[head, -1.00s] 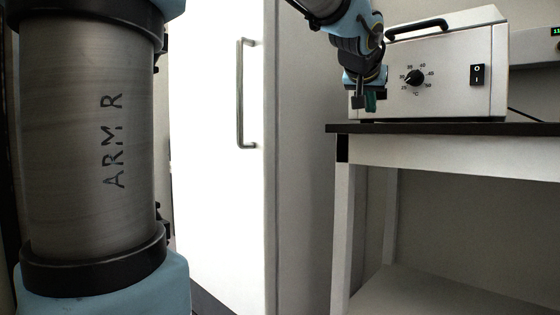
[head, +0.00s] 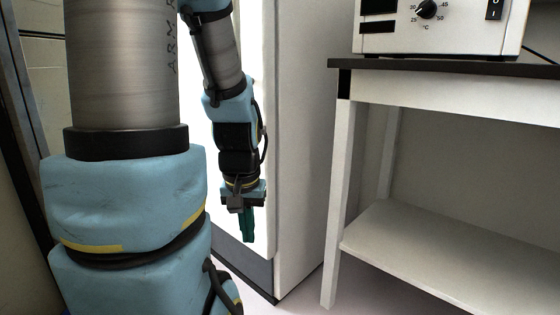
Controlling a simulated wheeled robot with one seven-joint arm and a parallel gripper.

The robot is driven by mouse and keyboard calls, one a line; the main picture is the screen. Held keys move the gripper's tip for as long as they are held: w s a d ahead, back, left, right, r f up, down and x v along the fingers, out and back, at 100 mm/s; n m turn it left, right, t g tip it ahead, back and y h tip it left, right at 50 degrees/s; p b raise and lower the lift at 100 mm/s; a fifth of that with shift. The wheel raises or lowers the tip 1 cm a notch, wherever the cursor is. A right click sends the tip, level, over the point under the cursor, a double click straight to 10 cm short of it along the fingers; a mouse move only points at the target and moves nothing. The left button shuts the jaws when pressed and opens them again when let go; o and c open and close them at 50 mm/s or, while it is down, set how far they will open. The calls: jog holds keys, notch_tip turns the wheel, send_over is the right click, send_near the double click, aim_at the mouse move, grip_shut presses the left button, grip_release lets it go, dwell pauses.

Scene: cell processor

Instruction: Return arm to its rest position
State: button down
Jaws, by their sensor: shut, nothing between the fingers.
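My gripper (head: 247,226) hangs at the end of my arm, pointing down, with its green fingers together and empty. It is in front of the white cabinet (head: 300,120), left of the table, and touches nothing that I can see. My arm is folded down near my body, and its thick upper part fills the left of the head view.
A table (head: 450,97) with a dark top and a lower shelf (head: 400,235) stands at the right. A white device with a dial (head: 425,8) sits on it, cut off at the top. Some floor (head: 305,298) shows between the cabinet and the table.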

notch_tip(320, 180, up, 36)
jog(key=p, duration=3.4)
jog(key=shift+p, duration=0.3)
jog(key=c, duration=1.5)
grip_release()
